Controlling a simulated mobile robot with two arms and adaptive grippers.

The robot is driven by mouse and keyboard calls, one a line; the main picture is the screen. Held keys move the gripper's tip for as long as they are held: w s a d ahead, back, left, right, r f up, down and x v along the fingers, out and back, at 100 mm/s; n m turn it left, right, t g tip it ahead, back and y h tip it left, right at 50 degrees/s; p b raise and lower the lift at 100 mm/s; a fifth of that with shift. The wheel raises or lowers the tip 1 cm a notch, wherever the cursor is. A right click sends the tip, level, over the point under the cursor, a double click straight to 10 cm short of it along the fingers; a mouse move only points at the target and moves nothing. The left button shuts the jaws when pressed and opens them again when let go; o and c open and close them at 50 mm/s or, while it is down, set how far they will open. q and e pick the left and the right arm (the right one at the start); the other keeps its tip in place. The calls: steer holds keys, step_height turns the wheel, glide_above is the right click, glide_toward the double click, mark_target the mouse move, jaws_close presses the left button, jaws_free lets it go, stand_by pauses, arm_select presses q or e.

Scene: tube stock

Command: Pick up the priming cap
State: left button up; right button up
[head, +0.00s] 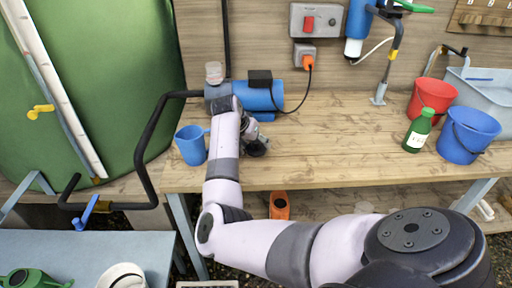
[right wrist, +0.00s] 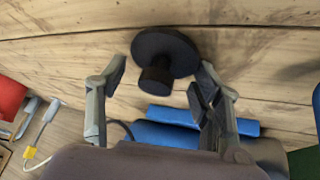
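The priming cap, a black disc with a short knob, lies on the wooden bench; it shows between and just beyond my right fingers in the right wrist view (right wrist: 172,48). In the head view the black cap (head: 258,149) is partly covered by my right gripper (head: 254,143). My right gripper (right wrist: 158,76) is open, with one finger on each side of the knob. The right finger is close to the disc's edge; I cannot tell whether it touches. A clear gap shows on the left. My left gripper is not in view.
The blue pump (head: 264,95) stands just behind my right gripper, with a black pipe (head: 145,165) on its left. A blue cup (head: 190,146) is left of my forearm. A green bottle (head: 419,130) and buckets stand at the right. The bench middle is clear.

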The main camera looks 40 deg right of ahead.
steer(key=c, duration=1)
steer(key=shift+r, duration=0.1)
